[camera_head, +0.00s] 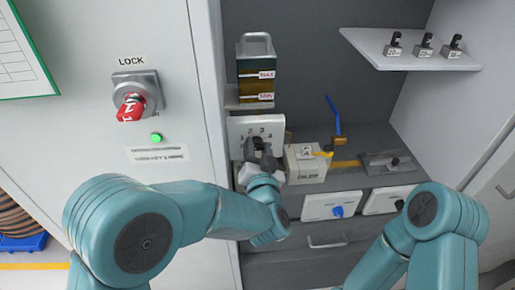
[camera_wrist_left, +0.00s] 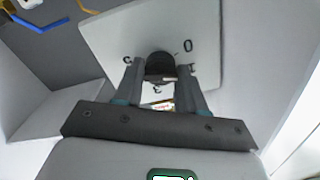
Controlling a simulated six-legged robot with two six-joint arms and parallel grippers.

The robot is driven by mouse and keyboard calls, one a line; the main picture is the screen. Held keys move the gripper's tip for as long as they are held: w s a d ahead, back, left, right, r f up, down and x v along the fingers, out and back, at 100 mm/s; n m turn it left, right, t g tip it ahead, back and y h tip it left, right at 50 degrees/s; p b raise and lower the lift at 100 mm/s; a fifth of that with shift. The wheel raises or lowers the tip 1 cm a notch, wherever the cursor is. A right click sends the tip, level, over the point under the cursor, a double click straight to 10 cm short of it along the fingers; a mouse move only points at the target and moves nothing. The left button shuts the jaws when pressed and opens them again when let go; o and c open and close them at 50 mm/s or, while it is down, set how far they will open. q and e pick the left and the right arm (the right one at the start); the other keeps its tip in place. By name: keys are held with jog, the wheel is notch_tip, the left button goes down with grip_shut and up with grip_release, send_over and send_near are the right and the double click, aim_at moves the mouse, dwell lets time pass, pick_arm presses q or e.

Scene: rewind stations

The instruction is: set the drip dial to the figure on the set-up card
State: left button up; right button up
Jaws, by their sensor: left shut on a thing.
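The drip dial appears to be the white plate (camera_head: 243,126) with printed figures and a dark knob. My left gripper (camera_head: 259,158) is at the knob, mostly hiding it in the head view. In the left wrist view the dark knob (camera_wrist_left: 160,63) sits between the two fingers of the left gripper (camera_wrist_left: 160,80), which is shut on it. Figures, including a 0, show around the knob; its setting is unclear. A green-edged sheet (camera_head: 18,62) with a grid hangs at upper left; its print is too small to read, and I cannot tell if it is the set-up card. My right gripper is out of view.
A red-handled lock switch (camera_head: 131,108) is on the left panel. A green-and-gold canister (camera_head: 256,72) stands above the dial. A cream box (camera_head: 304,165) and blue lever (camera_head: 334,116) are to its right. Below are a blue-knob plate (camera_head: 320,206) and a drawer handle (camera_head: 327,242).

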pick_arm(q)
jog(key=m+p, duration=0.1)
jog(key=m, duration=0.3)
jog(key=shift+m, duration=0.3)
jog(key=m+p, duration=0.1)
jog(key=m, duration=0.4)
jog(key=shift+p, duration=0.3)
jog(key=o, duration=1)
jog(key=shift+f, duration=0.1)
